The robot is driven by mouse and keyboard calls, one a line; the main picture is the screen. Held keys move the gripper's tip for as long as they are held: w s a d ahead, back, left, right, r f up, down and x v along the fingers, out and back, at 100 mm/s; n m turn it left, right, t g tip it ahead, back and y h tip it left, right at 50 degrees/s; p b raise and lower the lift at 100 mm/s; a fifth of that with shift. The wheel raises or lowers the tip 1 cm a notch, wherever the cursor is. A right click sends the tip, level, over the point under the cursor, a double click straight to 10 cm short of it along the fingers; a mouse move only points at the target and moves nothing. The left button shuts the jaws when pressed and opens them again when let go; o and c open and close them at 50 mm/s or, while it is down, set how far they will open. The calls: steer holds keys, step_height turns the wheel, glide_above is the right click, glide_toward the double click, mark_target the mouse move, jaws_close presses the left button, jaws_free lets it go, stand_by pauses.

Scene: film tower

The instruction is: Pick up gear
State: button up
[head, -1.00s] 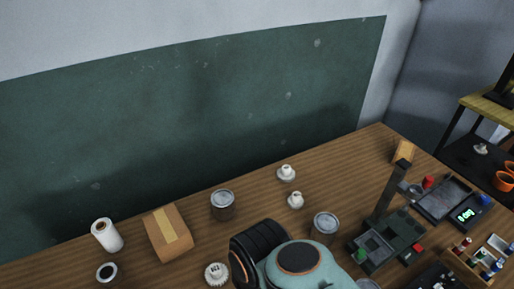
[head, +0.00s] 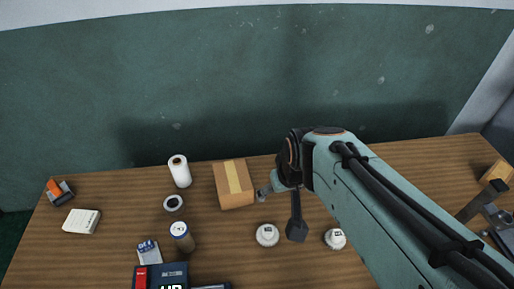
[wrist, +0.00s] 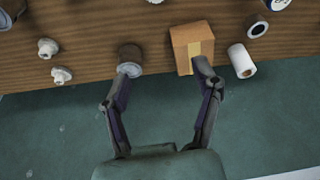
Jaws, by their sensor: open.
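A pale round piece (head: 267,235) sits on the table in front of the cardboard box in the head view. It may be the gear, but its teeth are too small to tell. A similar pale piece (head: 335,238) lies to its right, beside my arm. My gripper (head: 280,212) is open and empty above the table, right of the box. In the wrist view my gripper (wrist: 164,68) has its fingers spread. One fingertip overlaps the dark can (wrist: 130,60), the other the cardboard box (wrist: 190,45); contact cannot be told. A white piece (wrist: 155,1) is cut off at the top edge.
A white roll (head: 180,170), a dark ring (head: 173,203) and a labelled can (head: 182,237) stand left of the box (head: 235,183). Two small white pieces, one (wrist: 47,48) behind the other (wrist: 61,75), stand left in the wrist view. Bare wood lies between.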

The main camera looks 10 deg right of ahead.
steer(key=w+f+g, duration=0.1)
steer(key=w+f, duration=0.4)
steer(key=f, duration=0.2)
steer(key=g, duration=0.3)
glide_above(268, 229)
step_height(268, 229, down, 11)
steer(key=shift+r, duration=0.1)
step_height(268, 229, down, 5)
steer(key=shift+f, duration=0.55)
jaws_close()
